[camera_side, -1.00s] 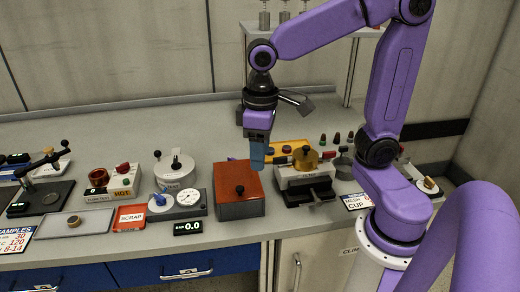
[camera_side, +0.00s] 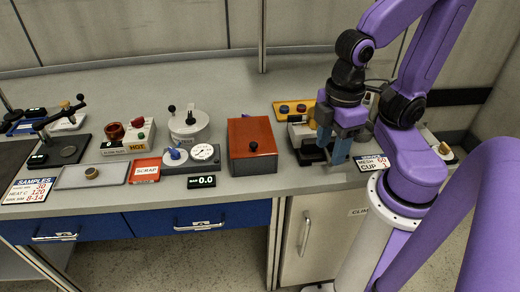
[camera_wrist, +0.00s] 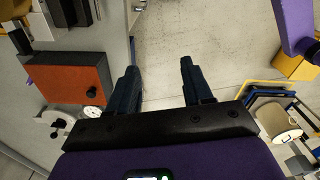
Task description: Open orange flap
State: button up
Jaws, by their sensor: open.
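A pressure gauge unit (camera_side: 192,158) and a lidded pot (camera_side: 188,124) stand left of the box. The grey machine is partly hidden by my gripper. The bench behind the box is clear.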

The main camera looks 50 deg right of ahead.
jog(key=w+a+r+m, duration=0.2)
jog(key=w+r+m, duration=0.1)
jog(key=w+m, duration=0.9)
notch_tip(320, 180, up, 4)
jog(key=m, duration=1.8)
send_over(254, 144)
notch_tip(254, 144, down, 17)
jog(key=shift+w+f, duration=0.1)
grip_shut()
